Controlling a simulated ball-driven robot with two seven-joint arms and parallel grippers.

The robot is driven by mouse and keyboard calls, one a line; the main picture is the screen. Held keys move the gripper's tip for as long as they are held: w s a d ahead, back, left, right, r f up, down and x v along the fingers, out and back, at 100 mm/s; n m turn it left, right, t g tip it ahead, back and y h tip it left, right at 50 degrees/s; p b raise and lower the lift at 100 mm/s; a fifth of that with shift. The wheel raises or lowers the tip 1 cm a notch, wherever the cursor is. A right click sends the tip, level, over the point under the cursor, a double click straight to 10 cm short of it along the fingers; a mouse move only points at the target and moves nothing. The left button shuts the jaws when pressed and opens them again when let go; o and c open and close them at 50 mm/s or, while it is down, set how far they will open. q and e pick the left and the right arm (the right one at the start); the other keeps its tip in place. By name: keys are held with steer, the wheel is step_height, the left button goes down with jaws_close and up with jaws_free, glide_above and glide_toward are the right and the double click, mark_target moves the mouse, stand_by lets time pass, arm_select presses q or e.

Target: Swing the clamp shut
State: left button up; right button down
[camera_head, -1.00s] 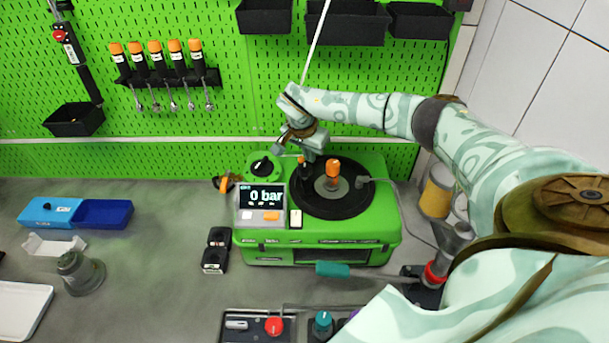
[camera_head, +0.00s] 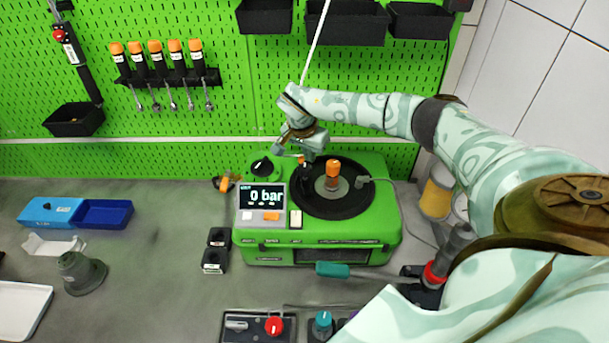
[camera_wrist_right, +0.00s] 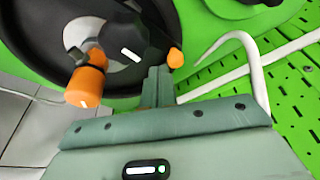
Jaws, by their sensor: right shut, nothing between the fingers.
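The green pump testbench (camera_head: 318,258) stands on the bench against the wall, with a round black plate (camera_head: 350,208) on top. An upright orange knob (camera_head: 333,168) sits over the plate's middle and shows in the right wrist view (camera_wrist_right: 85,84). A black clamp arm with an orange tip (camera_wrist_right: 175,58) lies beside that knob; in the head view its tip (camera_head: 301,159) is small, and I cannot tell whether the clamp is fully closed. My right gripper (camera_head: 308,157) is shut and empty, its fingers (camera_wrist_right: 158,72) close to the orange tip; contact is unclear. My left gripper is out of view.
A display (camera_head: 262,195) reads 0 bar. A pale hooked pipe (camera_wrist_right: 245,50) is near the right gripper. A teal-handled tool (camera_head: 333,270) lies in front of the testbench. A blue box (camera_head: 50,211) stands at left; the bench between is mostly clear.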

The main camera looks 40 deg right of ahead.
steer(key=shift+w+a, duration=0.1)
stand_by(0.6)
steer(key=shift+w+a, duration=0.7)
steer(key=shift+a, duration=0.2)
steer(key=shift+w+a+p, duration=0.15)
steer(key=shift+w+a, duration=0.05)
steer(key=shift+a, duration=0.3)
steer(key=shift+w+a+p, duration=0.15)
steer(key=shift+w+a, duration=0.05)
steer(key=shift+a, duration=0.25)
